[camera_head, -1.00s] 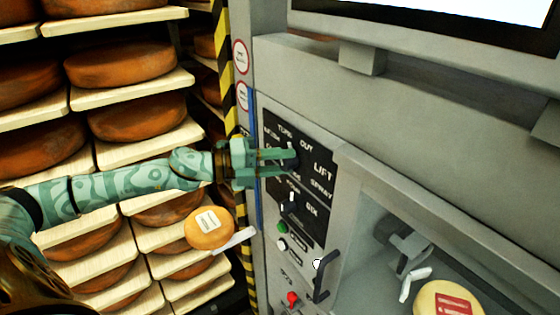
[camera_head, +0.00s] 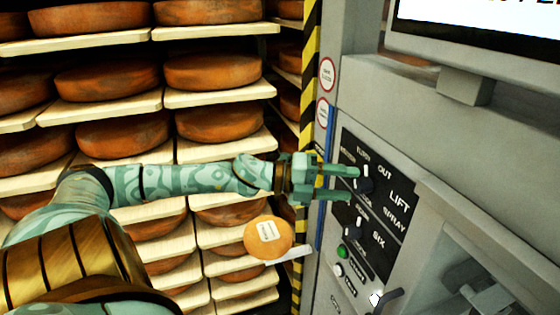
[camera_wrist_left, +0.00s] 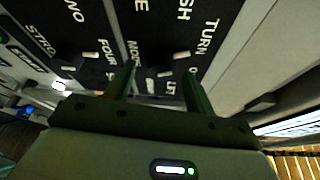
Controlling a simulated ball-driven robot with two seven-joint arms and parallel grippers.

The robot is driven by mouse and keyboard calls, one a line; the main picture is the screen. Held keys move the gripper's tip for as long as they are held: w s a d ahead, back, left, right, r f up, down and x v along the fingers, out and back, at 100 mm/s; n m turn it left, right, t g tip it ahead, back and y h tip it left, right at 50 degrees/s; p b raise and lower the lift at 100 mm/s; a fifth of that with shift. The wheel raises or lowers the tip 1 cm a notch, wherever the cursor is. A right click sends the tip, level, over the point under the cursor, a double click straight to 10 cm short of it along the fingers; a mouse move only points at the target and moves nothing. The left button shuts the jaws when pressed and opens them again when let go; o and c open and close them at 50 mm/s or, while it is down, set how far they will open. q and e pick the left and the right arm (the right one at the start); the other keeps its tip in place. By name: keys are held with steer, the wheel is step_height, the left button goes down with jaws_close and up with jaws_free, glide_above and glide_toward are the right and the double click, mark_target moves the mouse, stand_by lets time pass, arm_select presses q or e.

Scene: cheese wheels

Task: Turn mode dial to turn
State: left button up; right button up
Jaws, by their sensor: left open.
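The mode dial (camera_head: 364,181) is a small black knob with a white pointer mark on the black control panel (camera_head: 401,231). My left gripper (camera_head: 354,183) reaches in from the left, with its two green fingers apart at the dial. In the left wrist view the open fingers (camera_wrist_left: 161,88) point at the panel, with a dark knob with a white mark (camera_wrist_left: 150,86) between them. The words MODE and TURN are readable there. I cannot tell whether a finger touches the dial. My right gripper is out of view.
A lower dial (camera_head: 354,228) and a green button (camera_head: 342,251) sit below on the panel. Shelves of cheese wheels (camera_head: 212,72) fill the left. A labelled cheese (camera_head: 268,238) sits at a pale board (camera_head: 289,254) near the machine's edge.

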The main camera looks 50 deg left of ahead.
arm_select(q)
steer(key=f+p+v, duration=0.1)
steer(key=p+v, duration=0.3)
steer(key=v, duration=0.9)
steer(key=shift+s+a+r, duration=0.2)
steer(key=shift+s+r, duration=0.1)
steer(key=shift+r, duration=0.25)
steer(key=shift+w, duration=0.1)
